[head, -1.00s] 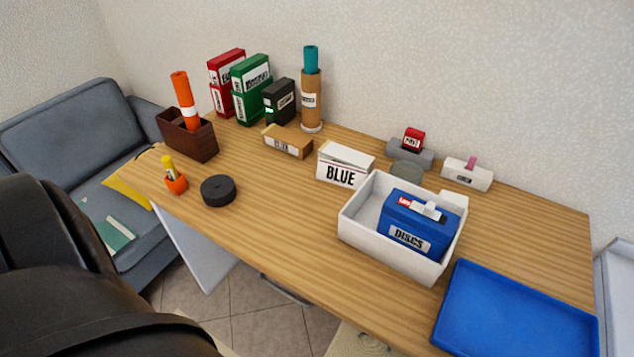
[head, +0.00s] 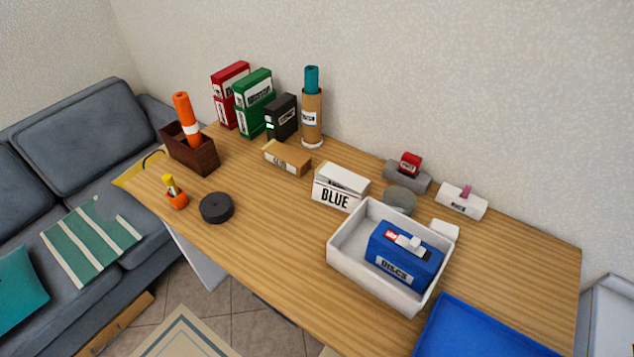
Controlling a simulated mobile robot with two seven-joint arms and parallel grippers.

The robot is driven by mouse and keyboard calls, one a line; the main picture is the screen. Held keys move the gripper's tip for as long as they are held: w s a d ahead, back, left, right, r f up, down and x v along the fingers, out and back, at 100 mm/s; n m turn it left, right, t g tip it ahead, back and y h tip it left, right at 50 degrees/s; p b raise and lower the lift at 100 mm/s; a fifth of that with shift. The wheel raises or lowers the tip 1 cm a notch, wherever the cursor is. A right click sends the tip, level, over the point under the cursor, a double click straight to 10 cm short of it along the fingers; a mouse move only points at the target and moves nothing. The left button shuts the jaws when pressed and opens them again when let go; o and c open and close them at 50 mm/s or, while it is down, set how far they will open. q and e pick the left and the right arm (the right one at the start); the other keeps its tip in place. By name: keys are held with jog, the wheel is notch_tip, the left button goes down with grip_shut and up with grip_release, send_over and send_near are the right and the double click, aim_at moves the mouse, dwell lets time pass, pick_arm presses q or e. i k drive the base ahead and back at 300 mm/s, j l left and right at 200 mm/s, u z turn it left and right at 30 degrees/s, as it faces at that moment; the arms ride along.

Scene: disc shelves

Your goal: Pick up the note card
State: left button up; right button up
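A white, card-like piece printed "BLUE" (head: 335,196) stands on the wooden desk, slightly right of the middle of the head view. It leans back a little and looks like a folded card or thin box; I cannot tell which. No other thing is clearly marked as a note card. A small white piece (head: 445,229) lies by the rim of the white tray, too plain to identify. Neither of my grippers shows in the head view.
The white tray (head: 345,262) holds a blue box labelled "DISCS" (head: 395,255). A blue tray (head: 480,335) lies at the front right. The front middle of the desk (head: 275,240) is clear.

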aim_at(335, 197)
jog(key=j+z, duration=0.35)
jog(key=k+j+z, duration=0.1)
jog(key=z, duration=0.25)
jog(key=k+j+z, duration=0.1)
jog(key=j+z, duration=0.15)
jog(key=z, duration=0.15)
